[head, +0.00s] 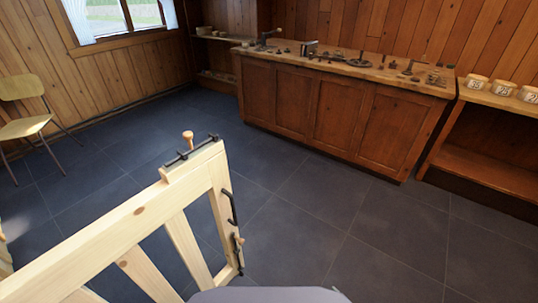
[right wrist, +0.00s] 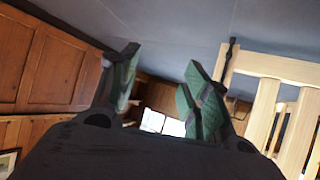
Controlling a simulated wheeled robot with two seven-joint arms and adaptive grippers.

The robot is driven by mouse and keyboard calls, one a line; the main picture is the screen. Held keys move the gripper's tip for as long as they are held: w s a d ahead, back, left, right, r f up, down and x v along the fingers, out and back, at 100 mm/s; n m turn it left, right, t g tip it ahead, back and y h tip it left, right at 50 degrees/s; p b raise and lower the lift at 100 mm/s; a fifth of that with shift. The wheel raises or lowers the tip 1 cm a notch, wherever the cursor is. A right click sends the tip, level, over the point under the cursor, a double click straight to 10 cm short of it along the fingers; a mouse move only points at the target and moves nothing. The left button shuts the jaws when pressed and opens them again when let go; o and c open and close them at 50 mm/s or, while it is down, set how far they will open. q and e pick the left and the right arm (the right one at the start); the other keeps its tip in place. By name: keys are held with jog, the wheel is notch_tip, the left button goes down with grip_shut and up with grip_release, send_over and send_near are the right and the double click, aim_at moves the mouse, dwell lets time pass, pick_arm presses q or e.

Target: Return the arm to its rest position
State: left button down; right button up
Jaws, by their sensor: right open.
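My right gripper (right wrist: 160,90) shows in the right wrist view with its two green-padded fingers apart and nothing between them. No part of it touches anything that I can see. Neither gripper shows in the head view, and my left gripper is in no view. A pale wooden gate (head: 105,240) stands close in front at the left in the head view, with a dark bolt, a dark handle and a turned wooden knob (head: 188,138) on top. The gate also shows at the right of the right wrist view (right wrist: 262,108), beside the fingers.
A long wooden workbench (head: 330,105) with several small tools and parts stands along the back wall. A shelf (head: 490,165) at the right carries several labelled pale tubs (head: 502,88). A chair (head: 25,128) is at the left. The dark tiled floor (head: 300,205) between gate and bench is clear.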

pick_arm(q)
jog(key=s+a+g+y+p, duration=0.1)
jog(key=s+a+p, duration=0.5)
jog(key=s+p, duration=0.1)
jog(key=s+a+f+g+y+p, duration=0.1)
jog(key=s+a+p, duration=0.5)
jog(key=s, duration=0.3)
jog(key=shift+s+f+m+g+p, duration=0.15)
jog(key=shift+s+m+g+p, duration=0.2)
jog(key=shift+p, duration=0.25)
pick_arm(e)
jog(key=s+d+f+g+h, duration=0.1)
jog(key=s+d+g, duration=0.1)
jog(key=s, duration=0.7)
jog(key=s+d+f+m+g+h, duration=0.1)
jog(key=s+d+f+g+h, duration=0.1)
jog(key=s, duration=0.8)
jog(key=s+d+f+m+g+h, duration=0.1)
jog(key=s+g, duration=0.4)
jog(key=s, duration=0.5)
jog(key=d+f, duration=0.1)
jog(key=d, duration=0.1)
jog(key=shift+d+g+h, duration=0.3)
jog(key=shift+d+h, duration=0.1)
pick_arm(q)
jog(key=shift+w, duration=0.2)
pick_arm(e)
jog(key=shift+w+f, duration=0.1)
